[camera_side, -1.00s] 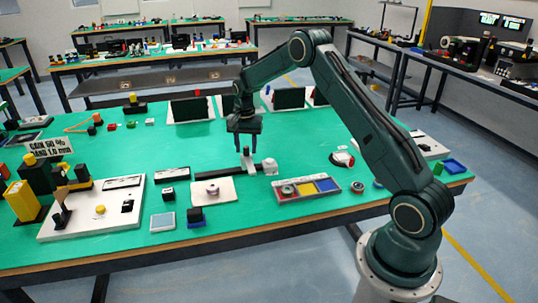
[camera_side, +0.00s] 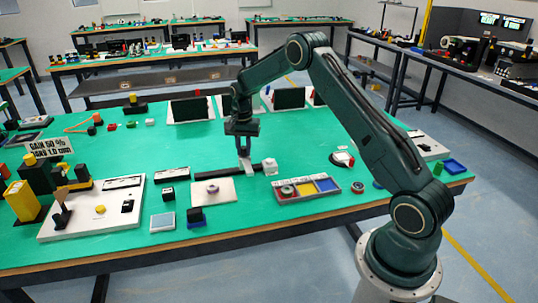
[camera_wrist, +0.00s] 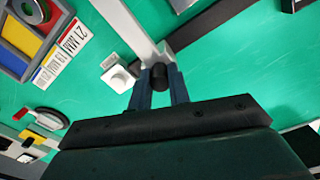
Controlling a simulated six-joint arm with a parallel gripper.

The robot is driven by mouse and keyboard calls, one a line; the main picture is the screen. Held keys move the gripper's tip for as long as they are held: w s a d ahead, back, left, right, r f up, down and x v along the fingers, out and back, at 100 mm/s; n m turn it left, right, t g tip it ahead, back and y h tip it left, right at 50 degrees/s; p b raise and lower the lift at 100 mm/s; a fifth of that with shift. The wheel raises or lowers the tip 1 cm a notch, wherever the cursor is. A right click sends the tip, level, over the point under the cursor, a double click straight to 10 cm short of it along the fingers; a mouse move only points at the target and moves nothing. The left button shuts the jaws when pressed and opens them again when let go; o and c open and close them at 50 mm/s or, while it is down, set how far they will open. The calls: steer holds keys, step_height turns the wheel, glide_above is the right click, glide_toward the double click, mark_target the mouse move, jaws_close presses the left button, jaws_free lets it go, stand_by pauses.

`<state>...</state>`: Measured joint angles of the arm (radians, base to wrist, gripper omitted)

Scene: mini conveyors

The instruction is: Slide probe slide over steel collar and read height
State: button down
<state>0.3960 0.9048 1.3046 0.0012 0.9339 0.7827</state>
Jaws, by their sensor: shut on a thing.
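The probe slide (camera_side: 247,166) is a pale grey piece on a dark rail (camera_side: 215,173) near the middle of the table. My gripper (camera_side: 244,152) is down at it, pointing downward. In the wrist view, my gripper (camera_wrist: 160,72) has its two blue fingers on either side of the slide's black knob (camera_wrist: 160,77), shut on it. The slide's pale bar (camera_wrist: 127,22) runs away from the knob. A small ring (camera_side: 212,188), apparently the collar, lies on a pale plate (camera_side: 228,195) in front of the rail. It is not clearly visible in the wrist view.
A white block (camera_side: 270,166) stands at the rail's right end. A tray with coloured compartments (camera_side: 305,197) is to the right.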

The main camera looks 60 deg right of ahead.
steer(key=w+a, duration=0.9)
steer(key=shift+r, duration=0.1)
steer(key=shift+w, duration=0.1)
steer(key=c, duration=1.3)
jaws_free()
steer(key=shift+r, duration=0.1)
step_height(320, 180, up, 14)
steer(key=shift+f, duration=0.25)
steer(key=shift+r, duration=0.15)
